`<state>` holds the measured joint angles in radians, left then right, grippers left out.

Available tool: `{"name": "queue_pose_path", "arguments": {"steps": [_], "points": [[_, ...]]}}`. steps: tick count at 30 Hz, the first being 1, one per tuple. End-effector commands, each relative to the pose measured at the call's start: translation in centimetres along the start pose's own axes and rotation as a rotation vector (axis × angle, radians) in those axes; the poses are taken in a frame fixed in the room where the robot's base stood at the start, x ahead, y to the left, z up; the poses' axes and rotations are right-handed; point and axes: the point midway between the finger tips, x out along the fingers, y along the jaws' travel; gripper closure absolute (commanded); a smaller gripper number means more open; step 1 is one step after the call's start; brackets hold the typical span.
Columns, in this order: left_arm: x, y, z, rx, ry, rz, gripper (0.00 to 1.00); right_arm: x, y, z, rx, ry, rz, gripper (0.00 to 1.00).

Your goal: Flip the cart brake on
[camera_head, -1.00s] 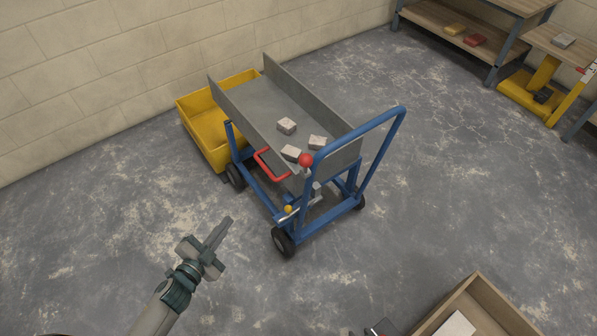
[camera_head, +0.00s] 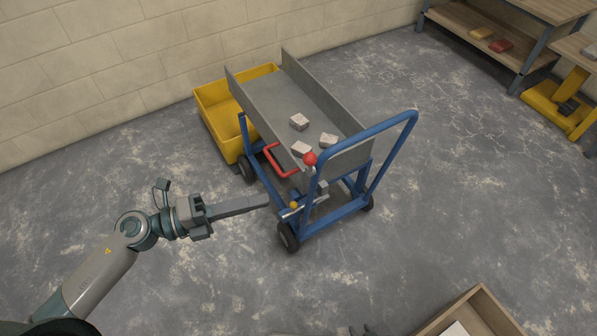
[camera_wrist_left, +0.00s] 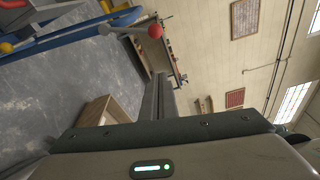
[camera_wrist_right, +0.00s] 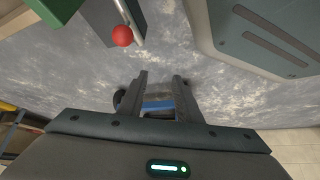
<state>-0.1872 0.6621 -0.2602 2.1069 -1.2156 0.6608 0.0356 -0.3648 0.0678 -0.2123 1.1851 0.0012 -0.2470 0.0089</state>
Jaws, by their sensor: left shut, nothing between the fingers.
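The blue cart (camera_head: 335,212) with its grey tilted tray stands in the middle of the head view. A small lever with a yellow knob (camera_head: 293,205) sits low on its frame above the near wheel. A rod with a red ball (camera_head: 310,159) rises by the tray's near end; a red ball also shows in the left wrist view (camera_wrist_left: 155,31). Which lever is the brake is not marked. My left gripper (camera_head: 267,199) is shut and empty, its tips just left of the yellow knob, apparently apart from it. My right gripper (camera_wrist_right: 160,82) is open and empty, away from the cart.
A red bar handle (camera_head: 272,162) projects from the tray's side. Several pale blocks (camera_head: 299,122) lie in the tray. A yellow tub (camera_head: 217,119) stands behind the cart by the wall. A wooden box (camera_head: 478,307) is at the bottom right. Floor left of the cart is clear.

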Motion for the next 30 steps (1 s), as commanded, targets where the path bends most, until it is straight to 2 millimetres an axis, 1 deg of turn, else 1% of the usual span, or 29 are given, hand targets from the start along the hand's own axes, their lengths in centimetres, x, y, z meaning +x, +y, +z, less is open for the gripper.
{"name": "queue_pose_path", "arguments": {"steps": [5,11,17,23,27,30], "points": [[0.2,0.0,0.0,-0.001,-0.001,-0.001,1.00,-0.1,0.0,0.0,0.000,-0.001,0.000,0.69],[1.5,-0.2,0.1,-0.002,-0.003,-0.003,1.00,-0.4,-0.1,-0.5,-0.002,0.021,-0.001,0.69],[4.2,-0.3,0.1,-0.002,-0.002,-0.004,1.00,-0.6,-0.9,-1.6,-0.004,0.076,-0.011,0.69],[7.8,-0.3,0.1,-0.002,-0.002,-0.005,1.00,-1.0,-1.5,-2.4,-0.008,0.126,-0.020,0.69],[10.2,-0.2,0.1,-0.002,-0.002,-0.004,1.00,-1.1,-1.4,-1.8,-0.009,0.115,-0.019,0.69],[10.5,0.3,1.6,0.002,-0.003,-0.001,1.00,-0.4,-1.2,-1.7,-0.007,0.105,-0.015,0.69]]}}
